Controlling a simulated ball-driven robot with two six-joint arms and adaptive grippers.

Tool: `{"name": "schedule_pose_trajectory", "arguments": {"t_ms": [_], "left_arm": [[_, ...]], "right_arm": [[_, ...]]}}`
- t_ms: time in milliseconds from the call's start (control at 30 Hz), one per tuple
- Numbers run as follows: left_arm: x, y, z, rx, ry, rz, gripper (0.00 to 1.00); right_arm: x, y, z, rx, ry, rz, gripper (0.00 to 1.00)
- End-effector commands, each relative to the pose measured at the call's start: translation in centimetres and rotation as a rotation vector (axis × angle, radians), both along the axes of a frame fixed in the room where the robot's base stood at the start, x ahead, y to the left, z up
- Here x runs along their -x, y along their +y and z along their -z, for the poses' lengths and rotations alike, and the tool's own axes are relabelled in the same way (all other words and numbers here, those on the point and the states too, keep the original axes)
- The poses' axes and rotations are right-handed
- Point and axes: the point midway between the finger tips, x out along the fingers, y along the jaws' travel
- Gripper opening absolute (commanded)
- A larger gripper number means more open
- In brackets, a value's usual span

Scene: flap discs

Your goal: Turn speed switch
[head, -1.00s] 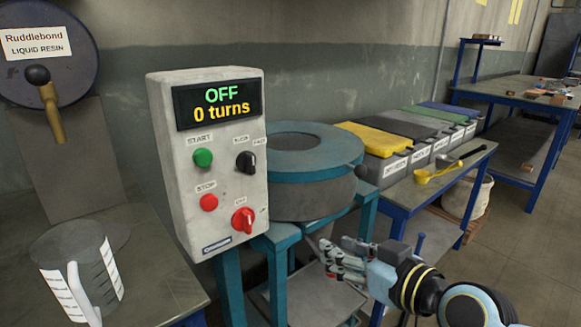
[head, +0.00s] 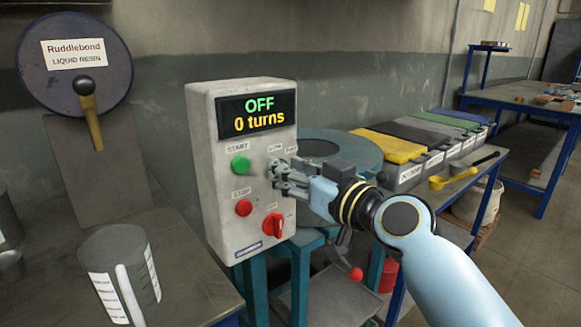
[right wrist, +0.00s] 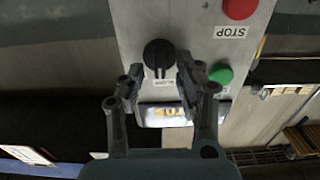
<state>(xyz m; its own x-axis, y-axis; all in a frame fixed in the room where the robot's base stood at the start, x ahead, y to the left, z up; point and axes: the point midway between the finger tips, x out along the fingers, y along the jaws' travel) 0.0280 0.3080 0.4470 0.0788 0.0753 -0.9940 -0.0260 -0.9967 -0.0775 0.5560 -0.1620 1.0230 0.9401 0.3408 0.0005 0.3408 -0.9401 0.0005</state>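The grey control box (head: 215,185) reads "OFF" and "0 turns" on its display (head: 257,115). The black speed switch (right wrist: 158,54) shows in the right wrist view, where the box appears upside down. In the head view my right gripper (head: 274,174) is at the box face and hides the switch. In the right wrist view the gripper (right wrist: 159,70) is open, with one finger on each side of the switch's near edge. Whether the fingers touch it, I cannot tell. My left gripper is not in view.
The green start button (head: 240,166), red stop button (head: 243,208) and red rotary switch (head: 273,225) are close to the gripper. A teal round machine (head: 350,150) stands behind the box. A measuring jug (head: 105,265) stands on the left bench.

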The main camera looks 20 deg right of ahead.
Motion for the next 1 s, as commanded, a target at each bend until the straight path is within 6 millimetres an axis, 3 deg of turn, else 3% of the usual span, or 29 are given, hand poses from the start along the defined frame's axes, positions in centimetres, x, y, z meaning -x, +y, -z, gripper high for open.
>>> {"name": "schedule_pose_trajectory", "arguments": {"t_ms": [267,533,1000], "left_arm": [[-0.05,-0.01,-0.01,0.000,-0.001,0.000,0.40],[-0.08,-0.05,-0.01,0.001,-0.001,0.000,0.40],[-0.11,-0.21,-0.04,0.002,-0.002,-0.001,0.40]], "right_arm": [[-0.19,0.08,0.06,0.000,0.001,0.000,0.35],[-0.18,0.07,0.06,-0.001,0.001,0.000,0.01],[-0.19,0.01,0.05,-0.040,0.016,0.000,0.00]]}}
